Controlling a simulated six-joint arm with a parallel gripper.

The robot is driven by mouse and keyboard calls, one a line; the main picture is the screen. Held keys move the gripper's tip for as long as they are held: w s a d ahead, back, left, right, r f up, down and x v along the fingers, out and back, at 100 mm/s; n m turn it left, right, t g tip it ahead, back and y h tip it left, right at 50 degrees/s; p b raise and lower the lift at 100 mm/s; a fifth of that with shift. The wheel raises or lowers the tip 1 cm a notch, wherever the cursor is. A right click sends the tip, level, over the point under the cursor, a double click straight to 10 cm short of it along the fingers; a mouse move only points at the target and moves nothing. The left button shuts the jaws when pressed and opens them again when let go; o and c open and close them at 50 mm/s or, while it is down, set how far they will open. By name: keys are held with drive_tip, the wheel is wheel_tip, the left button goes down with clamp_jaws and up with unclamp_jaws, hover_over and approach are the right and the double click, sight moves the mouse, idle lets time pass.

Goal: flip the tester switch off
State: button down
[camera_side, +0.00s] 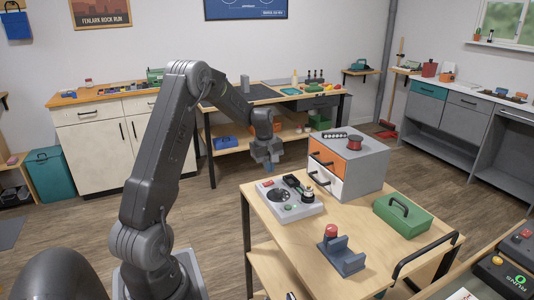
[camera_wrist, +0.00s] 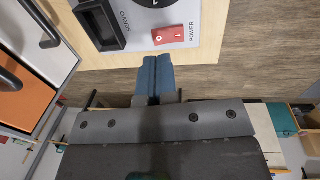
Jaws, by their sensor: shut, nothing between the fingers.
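The tester (camera_side: 270,208) is a pale box with a dark round dial, lying on the wooden cart. Part of its panel (camera_wrist: 205,50) shows at the top of the wrist view, with a SERVO socket and a red rocker switch (camera_wrist: 175,36) labelled POWER and marked O and I. I cannot tell which side of the switch is pressed. My gripper (camera_wrist: 157,62) has blue fingers shut together and empty, with the tips just below the switch in the picture. In the side view my gripper (camera_side: 269,168) hangs above and beyond the tester, apparently not touching it.
A grey cabinet (camera_side: 370,168) with orange and white drawers stands beside the tester and carries a red spool (camera_side: 354,143). A green case (camera_side: 402,216) and a blue-grey stand (camera_side: 342,258) are on the cart top (camera_side: 300,245). Space above the tester looks clear.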

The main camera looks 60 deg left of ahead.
sight(267, 183)
drive_tip(key=shift+w+f, duration=0.15)
drive_tip(key=shift+f, duration=0.95)
drive_tip(key=shift+w+f, duration=0.1)
drive_tip(key=shift+f, duration=0.95)
drive_tip(key=shift+f, duration=0.1)
drive_tip(key=shift+f, duration=0.2)
drive_tip(key=shift+s, duration=0.1)
drive_tip(key=shift+s+r, duration=0.1)
drive_tip(key=shift+s, duration=0.6)
drive_tip(key=shift+r, duration=0.15)
